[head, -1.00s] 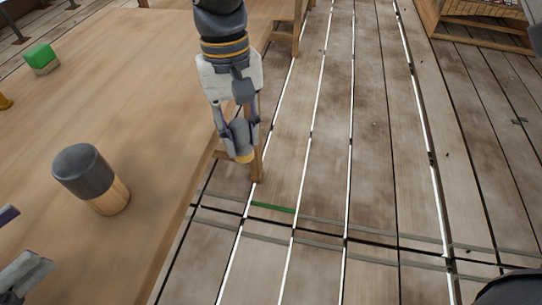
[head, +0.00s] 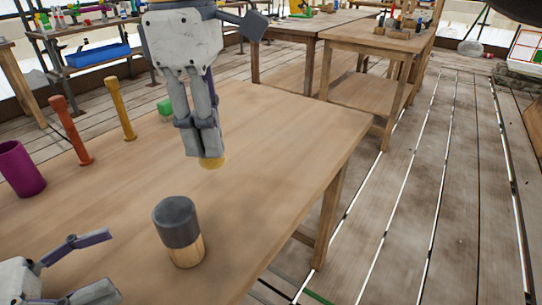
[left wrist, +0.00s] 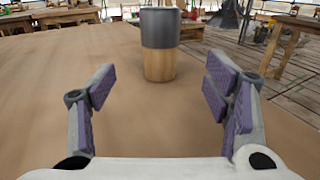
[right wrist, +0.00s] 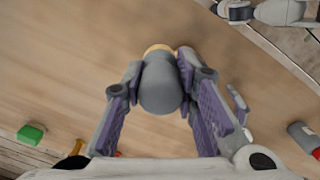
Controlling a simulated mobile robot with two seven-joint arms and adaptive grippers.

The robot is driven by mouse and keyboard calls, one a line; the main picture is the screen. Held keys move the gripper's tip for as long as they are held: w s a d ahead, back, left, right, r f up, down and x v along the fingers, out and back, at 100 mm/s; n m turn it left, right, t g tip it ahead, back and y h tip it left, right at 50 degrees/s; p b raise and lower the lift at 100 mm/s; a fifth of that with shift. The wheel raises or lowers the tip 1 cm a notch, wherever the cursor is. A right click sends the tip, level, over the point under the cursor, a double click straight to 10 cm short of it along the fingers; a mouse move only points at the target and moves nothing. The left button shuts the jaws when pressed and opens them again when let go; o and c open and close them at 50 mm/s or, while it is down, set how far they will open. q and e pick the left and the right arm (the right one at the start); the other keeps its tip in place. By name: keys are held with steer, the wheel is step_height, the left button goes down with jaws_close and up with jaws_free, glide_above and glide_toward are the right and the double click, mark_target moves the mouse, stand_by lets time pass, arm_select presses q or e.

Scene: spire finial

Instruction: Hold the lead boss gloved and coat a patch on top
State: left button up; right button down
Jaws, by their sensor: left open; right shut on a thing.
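The lead boss, a dark grey cylinder on a light wooden lower part (head: 178,226), stands upright on the table. In the left wrist view the boss (left wrist: 160,45) stands ahead, between and beyond my left fingers. My left gripper (head: 112,265) is open and empty, left of the boss, apart from it. My right gripper (head: 207,140) points down above the table, behind the boss. It is shut on a grey rounded tool (right wrist: 160,85) with a yellowish tip (head: 212,162). The tip is clear of the boss. I see no coated patch on the boss's visible surfaces.
A purple cup (head: 20,168), an orange post (head: 70,130), a yellow post (head: 120,108) and a green block (right wrist: 32,133) stand on the table (head: 290,130). The table's right edge is near the boss. Other tables stand behind.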

arm_select(q)
steer(key=shift+d, duration=0.1)
steer(key=x, duration=1.1)
steer(key=shift+w+d, duration=0.25)
steer(key=shift+d, duration=0.1)
arm_select(e)
steer(key=s+a+r+n, duration=0.4)
steer(key=a+n, duration=0.1)
steer(key=n, duration=0.1)
steer(key=shift+s+a+r+y, duration=0.15)
steer(key=shift+s+r+y, duration=0.15)
steer(key=shift+r, duration=0.1)
arm_select(q)
steer(key=c, duration=1.4)
steer(key=shift+o, duration=0.2)
arm_select(e)
glide_above(174, 208)
steer(key=shift+f, duration=3.85)
